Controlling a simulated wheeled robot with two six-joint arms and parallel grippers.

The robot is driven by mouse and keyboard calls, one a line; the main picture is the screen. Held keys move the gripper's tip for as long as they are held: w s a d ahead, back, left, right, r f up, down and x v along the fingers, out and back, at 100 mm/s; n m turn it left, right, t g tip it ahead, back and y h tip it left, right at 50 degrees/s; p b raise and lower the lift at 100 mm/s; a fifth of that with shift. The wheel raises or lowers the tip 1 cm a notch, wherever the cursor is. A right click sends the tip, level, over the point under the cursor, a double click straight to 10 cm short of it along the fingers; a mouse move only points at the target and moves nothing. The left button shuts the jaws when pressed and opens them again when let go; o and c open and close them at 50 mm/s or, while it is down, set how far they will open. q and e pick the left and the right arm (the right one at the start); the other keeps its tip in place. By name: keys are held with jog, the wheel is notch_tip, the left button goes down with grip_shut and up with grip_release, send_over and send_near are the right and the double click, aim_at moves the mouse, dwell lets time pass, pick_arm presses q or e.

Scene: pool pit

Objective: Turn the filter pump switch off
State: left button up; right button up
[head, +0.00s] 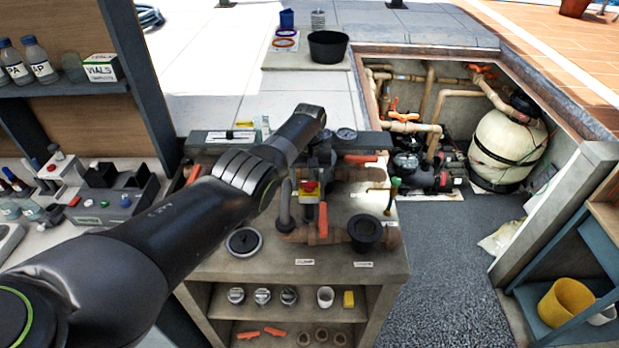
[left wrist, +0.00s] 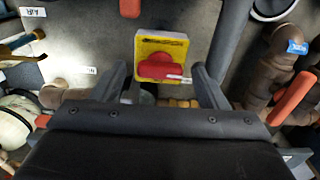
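The filter pump switch (head: 309,190) is a yellow plate with a red rotary knob, standing on the grey workbench in the head view. In the left wrist view the yellow plate (left wrist: 162,43) is just beyond my left gripper (left wrist: 162,78). Its red knob (left wrist: 158,66) lies roughly crosswise in that picture, with a pale mark at its right end. My left gripper is open, one finger on each side of the knob. I cannot tell whether the fingers touch it. In the head view my arm hides much of this gripper. My right gripper is not in view.
Brown pipes with an orange-red handle (head: 323,219) and a black round fitting (head: 365,231) sit close to the switch. Gauges (head: 346,134) stand behind it. A pit at the back right holds a cream filter tank (head: 507,145). Grey floor (head: 440,270) is clear right of the bench.

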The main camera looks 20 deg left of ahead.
aim_at(309, 182)
pick_arm(q)
jog(key=shift+r, duration=0.55)
notch_tip(309, 182, up, 16)
jog(key=b, duration=0.3)
jog(key=shift+r+b, duration=0.15)
jog(key=shift+b, duration=0.25)
jog(key=shift+s, duration=0.1)
